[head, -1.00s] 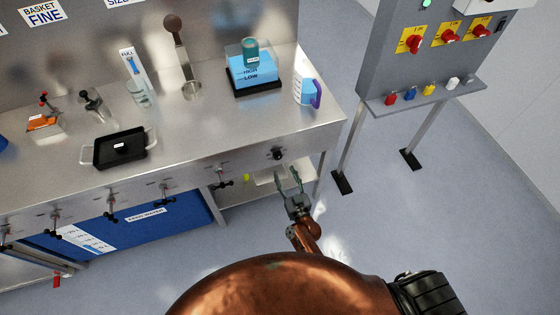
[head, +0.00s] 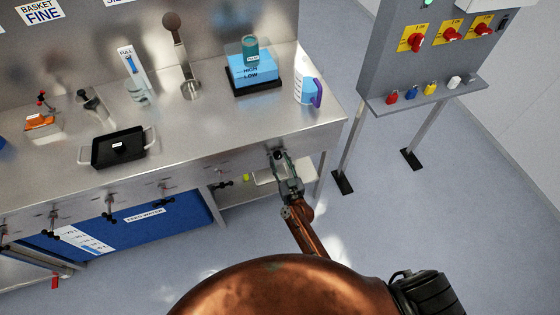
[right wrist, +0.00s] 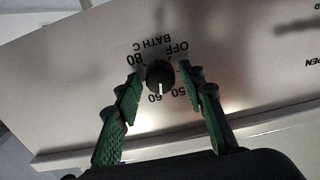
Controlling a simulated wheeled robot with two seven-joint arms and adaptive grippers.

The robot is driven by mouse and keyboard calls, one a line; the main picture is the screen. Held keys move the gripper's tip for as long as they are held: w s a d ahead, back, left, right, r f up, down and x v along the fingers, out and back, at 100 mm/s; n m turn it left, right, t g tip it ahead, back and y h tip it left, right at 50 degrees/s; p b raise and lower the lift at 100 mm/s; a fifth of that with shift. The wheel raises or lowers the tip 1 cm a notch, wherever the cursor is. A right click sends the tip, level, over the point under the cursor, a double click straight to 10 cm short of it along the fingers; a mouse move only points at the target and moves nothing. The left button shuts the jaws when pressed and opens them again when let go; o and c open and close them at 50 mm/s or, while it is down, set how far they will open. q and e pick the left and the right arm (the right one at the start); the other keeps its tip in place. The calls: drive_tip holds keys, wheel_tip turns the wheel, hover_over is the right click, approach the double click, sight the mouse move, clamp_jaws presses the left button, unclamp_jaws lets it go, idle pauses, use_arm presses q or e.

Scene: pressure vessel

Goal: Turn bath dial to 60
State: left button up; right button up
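The bath dial is a black round knob (right wrist: 160,74) on the bench's steel front panel, ringed by the labels OFF, 50, 60 and 80 under BATH C, which read upside down in the right wrist view. Its white mark points down, close to the 60 label. My right gripper (right wrist: 162,77) has its green-padded fingers apart, one on each side of the knob, with what looks like a narrow gap; contact is unclear. In the head view my right gripper (head: 283,162) is at the panel and partly covers the dial (head: 277,154). My left gripper is not in view.
A grey panel (head: 385,70) with red switches stands at the right. The floor between is clear.

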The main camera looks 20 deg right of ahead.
drive_tip(key=c, duration=0.9)
drive_tip(key=shift+m, duration=1.6)
drive_tip(key=o, duration=1.2)
drive_tip(key=s, duration=1.2)
drive_tip(key=shift+d, duration=0.15)
